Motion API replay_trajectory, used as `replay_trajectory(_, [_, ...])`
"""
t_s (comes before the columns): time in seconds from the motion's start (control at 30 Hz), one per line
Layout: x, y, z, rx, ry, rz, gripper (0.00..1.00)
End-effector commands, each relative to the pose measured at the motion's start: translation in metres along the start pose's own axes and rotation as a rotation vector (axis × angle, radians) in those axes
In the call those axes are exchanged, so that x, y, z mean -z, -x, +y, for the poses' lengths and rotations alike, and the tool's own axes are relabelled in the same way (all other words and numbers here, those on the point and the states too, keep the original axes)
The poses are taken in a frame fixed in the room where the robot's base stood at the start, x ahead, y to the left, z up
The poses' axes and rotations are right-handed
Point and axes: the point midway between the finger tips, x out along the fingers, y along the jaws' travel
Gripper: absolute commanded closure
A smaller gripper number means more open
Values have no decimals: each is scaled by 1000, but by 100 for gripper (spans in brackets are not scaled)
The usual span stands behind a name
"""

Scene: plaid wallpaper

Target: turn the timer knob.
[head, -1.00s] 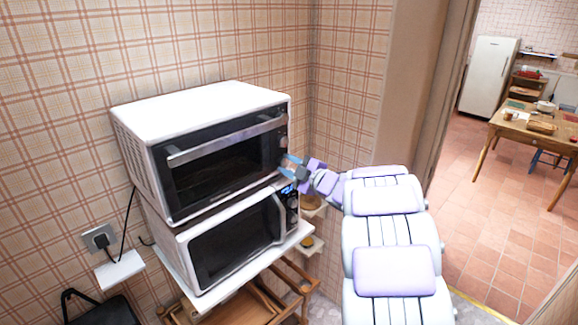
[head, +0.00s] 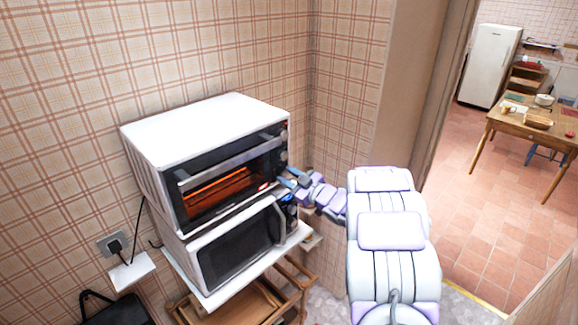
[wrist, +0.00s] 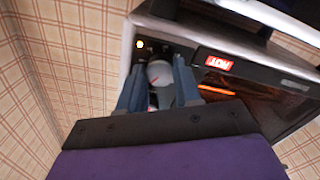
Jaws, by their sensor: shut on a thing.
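The toaster oven (head: 208,108) is a white box with a dark glass door, on top of a microwave. Its heating elements glow orange behind the glass. In the head view, my gripper (head: 284,178) reaches the lower right of the oven's front panel. In the wrist view, the timer knob (wrist: 160,73) is a round pale knob with a red mark, on the panel's edge strip. My gripper's two blue-grey fingers (wrist: 158,88) are shut on it, one on each side. A yellow light (wrist: 140,45) is lit beside the knob. A red label reading HOT (wrist: 219,63) glows on the panel.
The microwave (head: 236,248) stands on a white shelf under the oven. A wooden rack (head: 232,304) is below it. A wall socket (head: 113,245) with a plug is at the left. A doorway at the right opens to a wooden table (head: 521,117) and a white fridge (head: 488,66).

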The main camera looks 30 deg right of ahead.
Motion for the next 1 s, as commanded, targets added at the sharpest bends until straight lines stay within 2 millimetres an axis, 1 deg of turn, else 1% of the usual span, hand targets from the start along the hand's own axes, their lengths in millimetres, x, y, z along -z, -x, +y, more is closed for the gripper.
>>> replay_trajectory(0.03, [4, 0, 2, 1, -37, -1, 97])
replay_trajectory(0.2, [3, 0, 2, 1, -140, 0, 97])
replay_trajectory(0.4, [2, 0, 2, -1, -214, 2, 97])
replay_trajectory(0.6, [1, 0, 2, -2, -245, 4, 97])
replay_trajectory(0.97, [1, 0, 3, -4, -248, 5, 97])
replay_trajectory(1.0, [1, 0, 3, -4, -248, 5, 66])
